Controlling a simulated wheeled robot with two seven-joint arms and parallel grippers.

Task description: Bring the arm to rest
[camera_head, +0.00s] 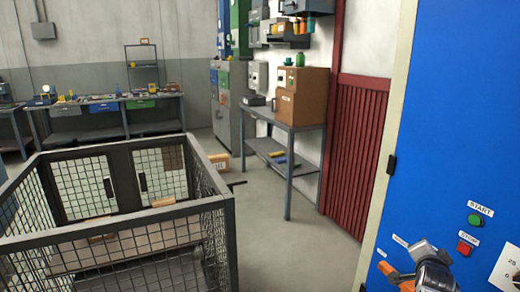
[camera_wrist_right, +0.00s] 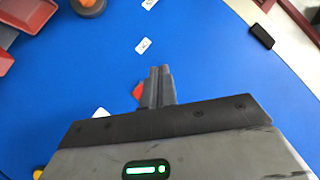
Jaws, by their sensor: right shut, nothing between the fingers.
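My right gripper (camera_head: 424,254) is at the lower right of the head view, in front of a blue control panel (camera_head: 455,110). In the right wrist view its two fingers (camera_wrist_right: 158,75) are together with nothing between them, and the blue panel (camera_wrist_right: 210,60) fills the background. A red patch (camera_wrist_right: 137,91) shows just beside the fingers, partly hidden by them. The panel has a green START button (camera_head: 475,220) and a red STOP button (camera_head: 465,247) to the right of the gripper. I cannot tell whether the fingers touch the panel. My left gripper is in neither view.
A wire-mesh cage (camera_head: 232,225) stands at the front left. A grey side table (camera_head: 290,127) bears a cardboard box (camera_head: 305,97) near a red slatted panel (camera_head: 352,150). A long workbench (camera_head: 105,105) lines the back. The floor (camera_head: 285,250) between cage and blue panel is clear.

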